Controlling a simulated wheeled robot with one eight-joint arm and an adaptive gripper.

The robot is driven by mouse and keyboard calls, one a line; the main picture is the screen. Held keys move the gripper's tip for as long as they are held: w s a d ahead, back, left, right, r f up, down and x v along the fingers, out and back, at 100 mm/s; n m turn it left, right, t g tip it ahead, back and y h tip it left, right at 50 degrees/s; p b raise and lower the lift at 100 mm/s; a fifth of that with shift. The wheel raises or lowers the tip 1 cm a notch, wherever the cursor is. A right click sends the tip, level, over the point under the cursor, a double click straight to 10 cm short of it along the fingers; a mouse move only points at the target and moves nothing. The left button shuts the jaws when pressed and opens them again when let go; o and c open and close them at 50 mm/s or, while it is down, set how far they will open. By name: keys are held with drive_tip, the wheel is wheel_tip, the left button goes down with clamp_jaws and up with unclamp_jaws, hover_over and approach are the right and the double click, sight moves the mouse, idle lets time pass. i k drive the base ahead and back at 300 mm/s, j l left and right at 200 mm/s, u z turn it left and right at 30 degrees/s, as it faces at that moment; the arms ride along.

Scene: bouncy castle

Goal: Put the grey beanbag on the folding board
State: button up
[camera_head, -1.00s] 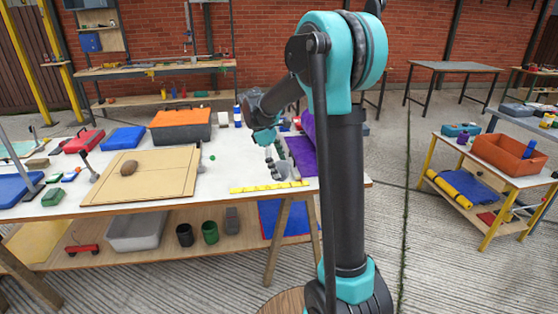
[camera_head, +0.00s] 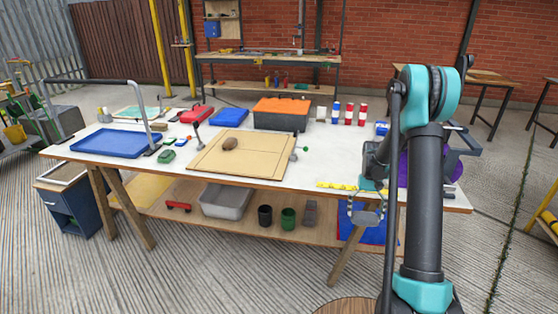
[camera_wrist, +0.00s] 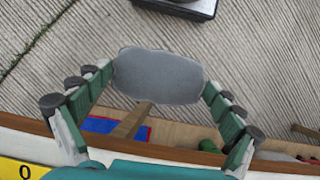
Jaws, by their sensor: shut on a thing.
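The grey beanbag (camera_wrist: 158,75) is a flat, rounded pad held between both fingers of my gripper (camera_wrist: 160,82), which is shut on it. In the head view the beanbag (camera_head: 367,217) hangs in front of the table's front edge, and my gripper (camera_head: 365,212) points downward there. The folding board (camera_head: 225,172) is a tan sheet lying flat on the white tabletop, left of my gripper. A brown lump (camera_head: 230,143) lies on it.
A strip of yellow tape (camera_head: 340,186) is at the table's front edge.

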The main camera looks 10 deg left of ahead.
sight(256, 162)
drive_tip(key=l+u, duration=0.1)
drive_tip(key=u, duration=0.25)
drive_tip(key=l+u, duration=0.15)
drive_tip(key=u, duration=0.25)
drive_tip(key=l+u, duration=0.15)
drive_tip(key=u, duration=0.2)
